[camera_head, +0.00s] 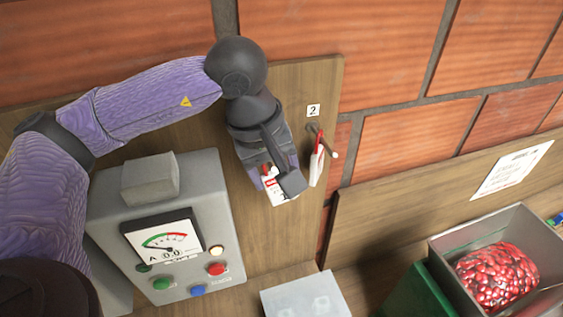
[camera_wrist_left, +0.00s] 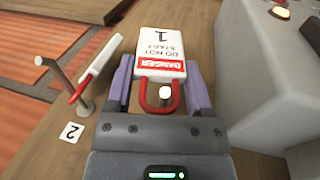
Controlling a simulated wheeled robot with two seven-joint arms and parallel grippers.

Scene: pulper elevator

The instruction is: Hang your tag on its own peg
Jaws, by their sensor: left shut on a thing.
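My left gripper (camera_head: 275,180) is shut on a white tag (camera_head: 276,192) in front of the wooden board (camera_head: 285,90). In the left wrist view the tag (camera_wrist_left: 160,38) reads "DANGER DO NOT START" and 1, and its red loop (camera_wrist_left: 148,108) lies between the fingers (camera_wrist_left: 160,88). A pale round spot, perhaps a peg's end, shows inside the loop; I cannot tell whether the loop is around it. The peg (camera_head: 333,154) by the label 2 (camera_head: 313,110) carries another red-and-white tag (camera_head: 317,168), right of my gripper. My right gripper is not in view.
A grey control box (camera_head: 205,187) with a gauge, buttons and lamp stands left below my gripper. A grey bin (camera_head: 488,226) of red fruit and a green container (camera_head: 436,280) stand at the lower right. A paper notice (camera_head: 510,170) is on a wooden panel.

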